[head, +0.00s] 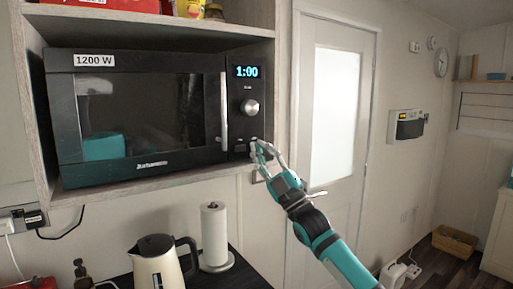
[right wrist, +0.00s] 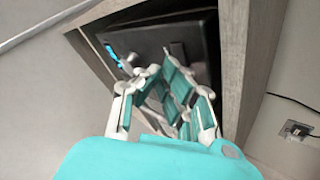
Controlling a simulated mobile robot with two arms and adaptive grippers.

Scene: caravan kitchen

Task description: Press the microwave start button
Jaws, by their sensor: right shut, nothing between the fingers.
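The black microwave (head: 150,118) sits in a wooden shelf niche, with its door shut. Its display (head: 247,72) reads 1:00, and a silver knob (head: 250,106) is below it. Small buttons (head: 240,148) are at the bottom of the control panel, partly hidden by my fingers. My right gripper (head: 259,150) is shut and empty, with its fingertips at the lower right of the panel; I cannot tell whether they touch a button. In the right wrist view the gripper (right wrist: 160,82) points at the panel, with the lit display (right wrist: 114,57) to its left. My left gripper is out of view.
The niche's right wall (head: 284,80) stands close beside the panel. Below, a cream kettle (head: 158,265) and a paper towel roll (head: 215,235) stand on the dark counter. A white door (head: 333,110) is behind my right arm.

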